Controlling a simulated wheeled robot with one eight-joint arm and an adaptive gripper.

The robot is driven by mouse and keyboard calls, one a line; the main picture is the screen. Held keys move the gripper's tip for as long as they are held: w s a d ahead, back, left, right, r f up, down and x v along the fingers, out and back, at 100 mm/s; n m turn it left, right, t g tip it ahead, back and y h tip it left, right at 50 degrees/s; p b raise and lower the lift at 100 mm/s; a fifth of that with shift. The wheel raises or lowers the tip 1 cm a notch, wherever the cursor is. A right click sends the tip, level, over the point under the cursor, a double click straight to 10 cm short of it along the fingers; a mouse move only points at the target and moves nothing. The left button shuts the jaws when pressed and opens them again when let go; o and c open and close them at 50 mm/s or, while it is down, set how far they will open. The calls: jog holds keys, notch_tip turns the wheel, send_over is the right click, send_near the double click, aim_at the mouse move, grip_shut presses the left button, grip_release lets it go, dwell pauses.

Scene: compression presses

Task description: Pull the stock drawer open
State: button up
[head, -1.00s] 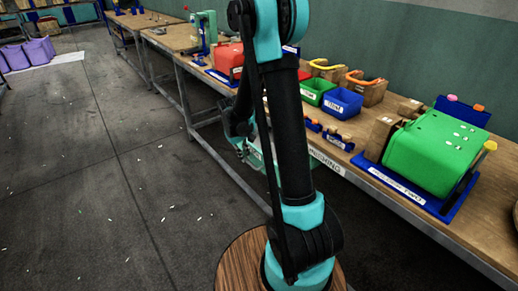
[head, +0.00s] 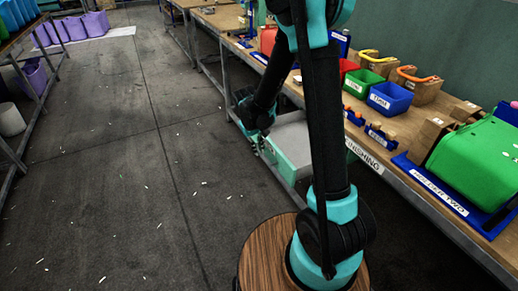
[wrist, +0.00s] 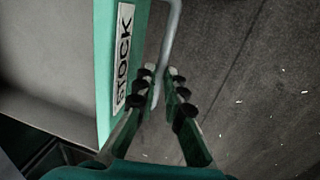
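The stock drawer is a teal-fronted box with a pale grey inside. In the head view the drawer (head: 283,165) stands out from under the bench, its inside showing. In the wrist view its teal front (wrist: 106,70) carries a white STOCK label (wrist: 123,55). A grey bar handle (wrist: 168,40) runs along the outside of the front. My gripper (wrist: 160,76) has its fingers on both sides of the handle and looks shut on it. In the head view my gripper (head: 258,142) is small and dark at the drawer's front. My arm hides part of the drawer.
The long workbench (head: 395,160) runs along the right, with a green bin (head: 363,82), a blue bin (head: 390,98) and a green press part (head: 482,160) on top. The floor (head: 130,180) to the left is open, with small white scraps. Purple bins (head: 75,28) stand at the far left.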

jog(key=o, duration=0.4)
jog(key=shift+r, duration=0.1)
jog(key=r, duration=0.4)
jog(key=a+r, duration=0.1)
jog(key=r, duration=0.2)
jog(key=a+r, duration=0.1)
jog(key=r, duration=0.3)
jog(key=shift+s+r, duration=0.3)
jog(key=shift+s, duration=0.1)
